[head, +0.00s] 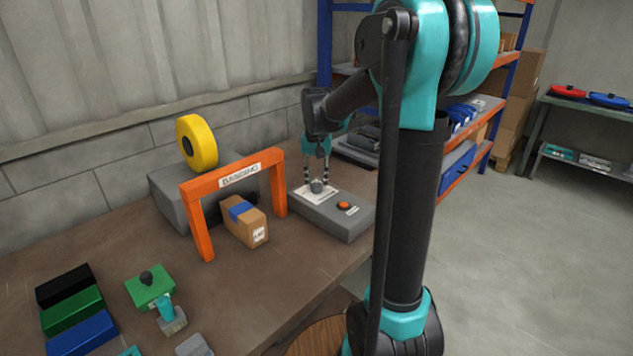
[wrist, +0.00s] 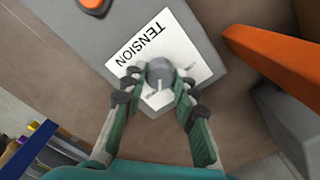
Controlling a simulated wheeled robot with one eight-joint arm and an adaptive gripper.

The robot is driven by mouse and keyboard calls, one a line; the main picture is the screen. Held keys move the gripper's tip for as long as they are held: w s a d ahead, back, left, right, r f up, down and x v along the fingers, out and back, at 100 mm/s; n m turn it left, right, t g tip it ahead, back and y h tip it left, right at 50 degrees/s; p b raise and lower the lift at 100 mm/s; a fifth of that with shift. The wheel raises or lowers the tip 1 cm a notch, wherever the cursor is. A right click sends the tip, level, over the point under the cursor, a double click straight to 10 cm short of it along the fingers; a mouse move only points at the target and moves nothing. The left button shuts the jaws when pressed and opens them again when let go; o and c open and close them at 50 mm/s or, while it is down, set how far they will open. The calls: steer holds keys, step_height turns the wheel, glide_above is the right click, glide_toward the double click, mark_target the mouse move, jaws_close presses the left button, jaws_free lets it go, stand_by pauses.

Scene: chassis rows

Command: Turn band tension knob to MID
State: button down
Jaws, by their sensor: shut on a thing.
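The tension knob (head: 316,186) is a small grey round knob on a white label on top of a grey control box (head: 335,221). In the wrist view the knob (wrist: 160,73) sits on the white plate (wrist: 140,45) printed TENSION. My gripper (head: 317,172) comes down from above. In the wrist view my gripper (wrist: 158,88) has its two green-padded fingers on either side of the knob, shut on it. A pale pointer mark shows beside the knob, between the fingers. Any position words near it are hidden or too small to read.
A yellow tape roll (head: 197,141) is behind. Coloured blocks (head: 75,310) lie at the table's front left.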

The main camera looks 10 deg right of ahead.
mark_target(316, 184)
steer(key=n, duration=0.4)
steer(key=shift+n, duration=2.1)
steer(key=c, duration=1.2)
jaws_free()
step_height(316, 184, up, 12)
steer(key=shift+r, duration=0.1)
